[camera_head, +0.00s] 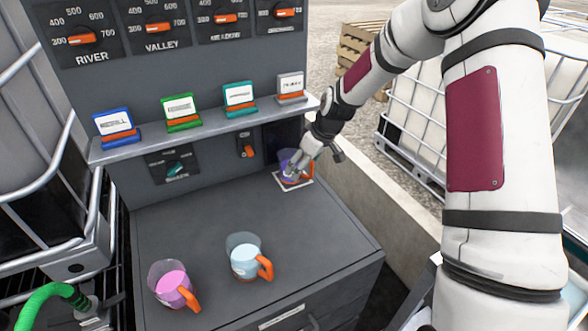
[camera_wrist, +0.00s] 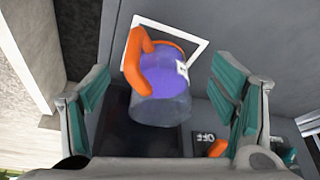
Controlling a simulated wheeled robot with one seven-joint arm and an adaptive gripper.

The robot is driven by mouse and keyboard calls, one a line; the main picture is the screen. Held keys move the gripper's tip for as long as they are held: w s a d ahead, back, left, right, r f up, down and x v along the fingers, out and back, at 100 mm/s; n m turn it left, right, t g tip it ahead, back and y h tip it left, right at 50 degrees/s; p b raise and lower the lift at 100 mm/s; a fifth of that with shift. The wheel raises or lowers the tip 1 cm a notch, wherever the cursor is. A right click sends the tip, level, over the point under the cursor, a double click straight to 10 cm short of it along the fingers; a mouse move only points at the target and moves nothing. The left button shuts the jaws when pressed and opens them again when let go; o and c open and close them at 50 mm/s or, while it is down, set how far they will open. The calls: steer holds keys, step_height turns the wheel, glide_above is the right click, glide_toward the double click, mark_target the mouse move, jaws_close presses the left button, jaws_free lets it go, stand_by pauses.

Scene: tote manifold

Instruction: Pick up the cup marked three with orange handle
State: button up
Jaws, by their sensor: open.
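A clear cup with purple contents and an orange handle (camera_wrist: 165,80) stands inside a white square outline (camera_wrist: 196,44) at the back right of the grey counter. It also shows in the head view, partly hidden by my gripper (camera_head: 300,164). A white label is on the cup, but its mark is not legible. In the wrist view my gripper (camera_wrist: 162,88) is open, with green-padded fingers on either side of the cup and visible gaps to it. Two other orange-handled cups, one pink (camera_head: 170,281) and one pale blue (camera_head: 244,260), stand nearer the front.
A shelf (camera_head: 210,131) with several coloured card holders overhangs the back of the counter (camera_head: 205,215). A low concrete wall (camera_head: 365,190) runs along the right. A dial panel (camera_head: 175,167) is below the shelf. The counter's middle is clear.

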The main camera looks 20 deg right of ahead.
steer(key=shift+w+a, duration=0.8)
steer(key=shift+w, duration=0.35)
steer(key=x, duration=0.5)
steer(key=shift+d, duration=0.1)
steer(key=c, duration=1.4)
steer(key=shift+c, duration=0.8)
steer(key=shift+r, duration=0.15)
